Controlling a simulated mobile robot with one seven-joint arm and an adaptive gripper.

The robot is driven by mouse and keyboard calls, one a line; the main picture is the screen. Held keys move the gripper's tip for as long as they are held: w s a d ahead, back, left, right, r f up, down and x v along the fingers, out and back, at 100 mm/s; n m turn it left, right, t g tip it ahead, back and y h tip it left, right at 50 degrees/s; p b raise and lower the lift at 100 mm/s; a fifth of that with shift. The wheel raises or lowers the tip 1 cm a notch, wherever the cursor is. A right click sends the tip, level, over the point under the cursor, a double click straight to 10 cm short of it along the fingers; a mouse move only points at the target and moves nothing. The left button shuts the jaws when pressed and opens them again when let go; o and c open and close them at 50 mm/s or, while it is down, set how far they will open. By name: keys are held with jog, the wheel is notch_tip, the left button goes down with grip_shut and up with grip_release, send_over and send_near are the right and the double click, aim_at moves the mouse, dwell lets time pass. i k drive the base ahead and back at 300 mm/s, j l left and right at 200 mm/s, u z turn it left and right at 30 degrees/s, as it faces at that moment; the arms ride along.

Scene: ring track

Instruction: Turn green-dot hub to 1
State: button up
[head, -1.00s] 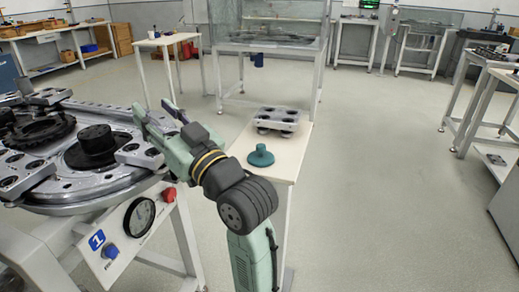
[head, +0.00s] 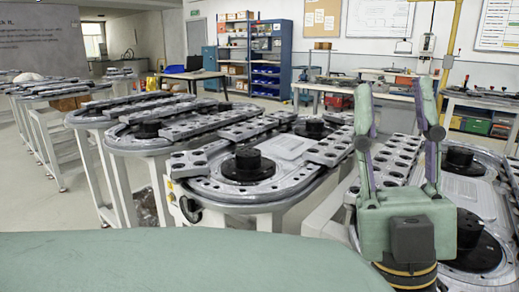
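Several ring-track tables show in the head view, with black round hubs on their metal plates. One black hub (head: 249,165) sits on the nearest middle track (head: 222,190). Another hub (head: 314,127) is at that track's far end. On the right-hand track (head: 480,190) are a hub (head: 460,158) and a dark hub (head: 468,232) partly behind my gripper. I cannot make out a green dot or a number 1. My gripper (head: 397,100) points up at the right, its two fingers wide apart with nothing between them. It appears in front of the right-hand track.
More track tables (head: 135,118) stand in a row to the left. A blue cabinet (head: 272,60), a desk (head: 195,76) and a workbench (head: 390,92) line the back. Grey floor (head: 45,215) is clear at the left. My green arm fills the bottom edge.

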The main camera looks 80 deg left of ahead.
aim_at(248, 159)
jog(key=j+u, duration=0.1)
jog(key=u, duration=2.4)
jog(key=i+l+z, duration=0.2)
jog(key=z, duration=0.25)
jog(key=i+z, duration=0.4)
jog(key=k+l, duration=0.05)
